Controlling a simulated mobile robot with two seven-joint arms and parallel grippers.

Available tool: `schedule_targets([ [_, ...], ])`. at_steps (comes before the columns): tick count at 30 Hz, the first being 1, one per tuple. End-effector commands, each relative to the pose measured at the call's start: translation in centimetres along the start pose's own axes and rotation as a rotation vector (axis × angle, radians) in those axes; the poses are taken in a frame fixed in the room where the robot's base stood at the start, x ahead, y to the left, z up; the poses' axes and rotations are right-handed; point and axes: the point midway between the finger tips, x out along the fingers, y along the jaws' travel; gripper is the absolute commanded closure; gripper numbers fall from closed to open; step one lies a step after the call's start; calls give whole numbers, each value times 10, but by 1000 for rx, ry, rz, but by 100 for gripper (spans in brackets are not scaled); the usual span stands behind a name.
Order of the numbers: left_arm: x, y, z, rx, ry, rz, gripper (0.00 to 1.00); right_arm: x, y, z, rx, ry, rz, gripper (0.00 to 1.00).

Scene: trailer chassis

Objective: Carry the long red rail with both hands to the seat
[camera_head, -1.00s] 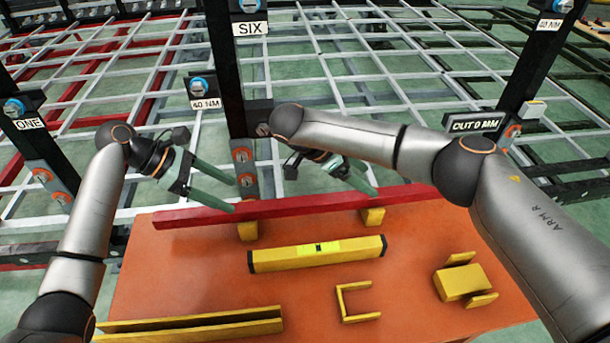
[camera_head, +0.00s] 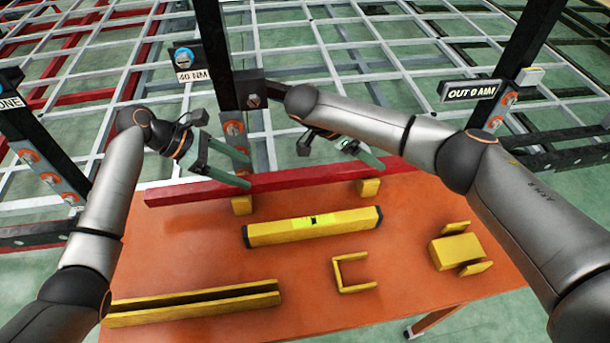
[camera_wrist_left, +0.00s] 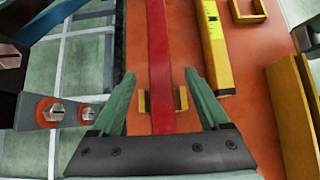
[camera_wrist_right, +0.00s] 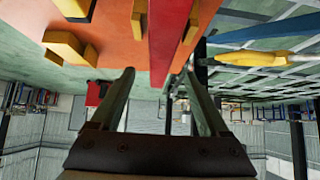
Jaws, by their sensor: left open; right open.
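The long red rail (camera_head: 310,176) lies along the far edge of the orange table, resting on two yellow cradles, the left one (camera_head: 242,205) and the right one (camera_head: 368,187). It also shows in the left wrist view (camera_wrist_left: 160,60) and the right wrist view (camera_wrist_right: 166,35). My left gripper (camera_head: 248,168) is open above the rail's left part; in its wrist view the open fingers (camera_wrist_left: 160,80) stand to either side of the rail. My right gripper (camera_head: 378,160) is open near the rail's right part, and its fingers (camera_wrist_right: 160,75) show apart around the rail's line. I cannot identify the seat.
On the orange table (camera_head: 200,260) lie a yellow level (camera_head: 312,227), a yellow channel (camera_head: 195,302), a yellow bracket (camera_head: 340,275) and a yellow block piece (camera_head: 455,251). A dark post (camera_head: 212,50) and a white grid frame stand behind the table.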

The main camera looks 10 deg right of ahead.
Motion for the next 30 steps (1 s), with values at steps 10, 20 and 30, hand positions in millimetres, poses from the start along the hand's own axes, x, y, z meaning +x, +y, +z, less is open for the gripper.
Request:
schedule_targets([
  [10, 46, 0, 0, 0, 0, -2, 21, 46, 1, -1, 0, 2, 3, 21],
  [20, 68, 0, 0, 1, 1, 1, 21, 68, 0, -1, 1, 1, -1, 21],
  [30, 68, 0, 0, 1, 1, 1, 31, 68, 0, -1, 1, 1, -1, 31],
])
